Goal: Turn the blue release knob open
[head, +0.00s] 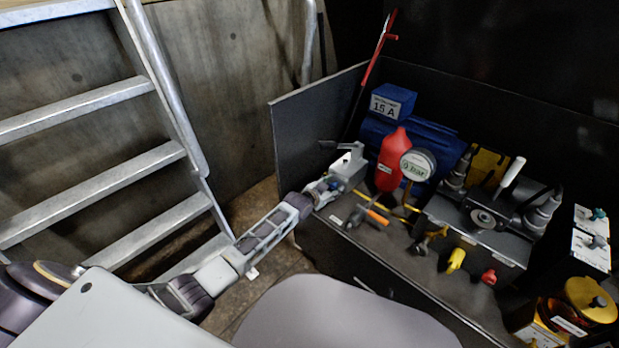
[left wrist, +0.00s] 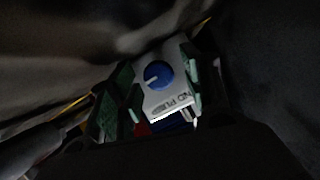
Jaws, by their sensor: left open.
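The blue release knob (left wrist: 158,74) is round with a pale pointer line and sits on the face of a light grey box (left wrist: 172,101) with dark lettering. The box also shows in the head view (head: 349,168), at the left end of the bench, where my gripper largely hides the knob. My left gripper (head: 325,189) is at the near side of the box. In the left wrist view its open fingers stand on either side of the knob, and I see a gap around it. I cannot tell how far the tips are from the box face. My right gripper is not in view.
A red bottle (head: 393,160) and a round gauge (head: 418,164) stand right of the box, with a blue motor (head: 437,138) behind. An orange-handled tool (head: 377,216) lies nearby. An upright dark panel (head: 315,130) bounds the bench's left end. A metal ladder (head: 110,165) stands left.

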